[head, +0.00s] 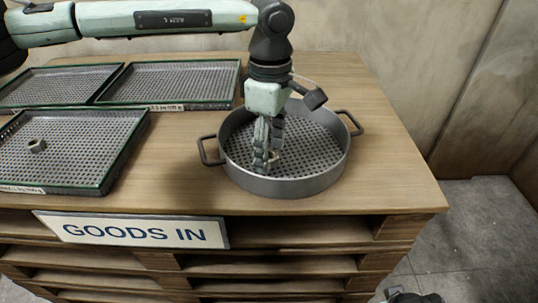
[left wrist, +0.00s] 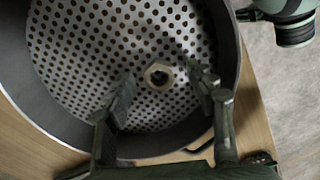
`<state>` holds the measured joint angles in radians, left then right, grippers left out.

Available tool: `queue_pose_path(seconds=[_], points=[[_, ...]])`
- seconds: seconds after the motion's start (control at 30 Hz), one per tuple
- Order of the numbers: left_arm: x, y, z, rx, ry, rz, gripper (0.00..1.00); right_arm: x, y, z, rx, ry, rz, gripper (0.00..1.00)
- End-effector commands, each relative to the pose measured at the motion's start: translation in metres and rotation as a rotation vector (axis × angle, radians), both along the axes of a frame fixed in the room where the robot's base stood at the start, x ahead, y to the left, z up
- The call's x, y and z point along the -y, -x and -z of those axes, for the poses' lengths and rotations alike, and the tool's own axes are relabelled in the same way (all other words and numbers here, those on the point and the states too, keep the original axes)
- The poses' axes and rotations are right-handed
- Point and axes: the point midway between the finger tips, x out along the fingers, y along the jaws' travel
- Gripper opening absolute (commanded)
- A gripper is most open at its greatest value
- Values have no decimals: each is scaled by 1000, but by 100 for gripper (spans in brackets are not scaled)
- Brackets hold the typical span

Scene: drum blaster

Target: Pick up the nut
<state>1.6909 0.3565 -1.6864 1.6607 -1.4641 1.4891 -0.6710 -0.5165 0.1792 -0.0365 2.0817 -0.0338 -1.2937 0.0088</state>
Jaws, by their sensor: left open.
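A pale hex nut (left wrist: 150,76) lies on the perforated floor of a round grey metal pan (left wrist: 222,30). In the head view the pan (head: 335,172) stands on the pallet top, and the nut (head: 276,157) shows only as a small tan spot beside my fingers. My left gripper (head: 266,163) points down inside the pan, open and empty. In the left wrist view its two fingers (left wrist: 162,80) stand apart, with the nut seen between their tips. I cannot tell the exact height of the tips above the floor.
The pan has a high rim and two side handles (head: 209,151). Shallow perforated trays with green rims stand at left; the front tray (head: 85,165) holds a small ring-like part (head: 37,146). A "GOODS IN" sign (head: 130,230) hangs on the pallet front. The wooden top (head: 390,185) is clear at right.

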Motion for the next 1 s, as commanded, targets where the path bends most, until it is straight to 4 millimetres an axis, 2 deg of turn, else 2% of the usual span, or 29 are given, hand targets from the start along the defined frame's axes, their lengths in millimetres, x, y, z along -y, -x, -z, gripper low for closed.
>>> queue_pose_path(seconds=[0.3,0.73,1.0], points=[[0,0,6,1,2,0,54,0,1,2,-2,-1,0,51],[0,0,6,1,0,0,1,0,0,2,-1,-1,0,51],[1,0,4,2,1,0,0,0,0,2,0,-1,0,51]])
